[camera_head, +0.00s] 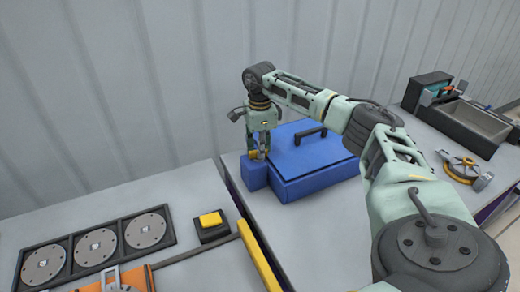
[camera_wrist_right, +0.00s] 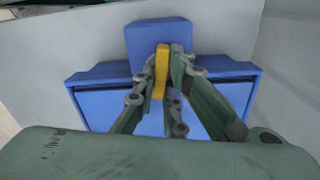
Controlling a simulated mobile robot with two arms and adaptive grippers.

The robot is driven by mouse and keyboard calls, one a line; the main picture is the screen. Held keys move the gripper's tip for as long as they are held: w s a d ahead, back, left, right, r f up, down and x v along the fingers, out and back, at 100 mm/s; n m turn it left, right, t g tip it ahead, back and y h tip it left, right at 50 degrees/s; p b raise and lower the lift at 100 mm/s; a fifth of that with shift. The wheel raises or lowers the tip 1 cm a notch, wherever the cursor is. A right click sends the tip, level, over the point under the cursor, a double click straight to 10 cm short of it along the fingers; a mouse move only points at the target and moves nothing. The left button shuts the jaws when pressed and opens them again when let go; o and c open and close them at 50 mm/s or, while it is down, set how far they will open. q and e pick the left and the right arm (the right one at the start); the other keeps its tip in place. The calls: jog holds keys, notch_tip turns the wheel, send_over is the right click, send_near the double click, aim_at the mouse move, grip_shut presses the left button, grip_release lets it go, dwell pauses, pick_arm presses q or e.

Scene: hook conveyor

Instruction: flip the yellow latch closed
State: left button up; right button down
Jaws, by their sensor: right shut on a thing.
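The yellow latch (camera_head: 253,154) is at the left end of a blue box (camera_head: 312,178), by a smaller blue block (camera_head: 254,175) on that side. In the right wrist view the latch (camera_wrist_right: 161,68) is a narrow yellow bar in front of the blue block (camera_wrist_right: 157,37). My right gripper (camera_head: 260,153) reaches down over the block from above. Its fingers (camera_wrist_right: 162,85) are shut on the latch, one on each side. The fingers hide part of the latch and the box front. My left gripper is not in view.
The box's lid has a dark handle (camera_head: 310,134). A yellow button (camera_head: 210,219) and a dark panel with round discs (camera_head: 99,247) are on the left table. A yellow rail (camera_head: 258,257) runs along its edge. A grey bin (camera_head: 467,125) and a yellow curved part (camera_head: 462,166) are at right.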

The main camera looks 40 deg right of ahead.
jog(key=shift+w+r+n, duration=0.1)
jog(key=shift+w+n, duration=0.05)
jog(key=shift+n, duration=0.85)
jog(key=c, duration=1.8)
grip_release()
jog(key=shift+r, duration=0.1)
notch_tip(320, 180, up, 12)
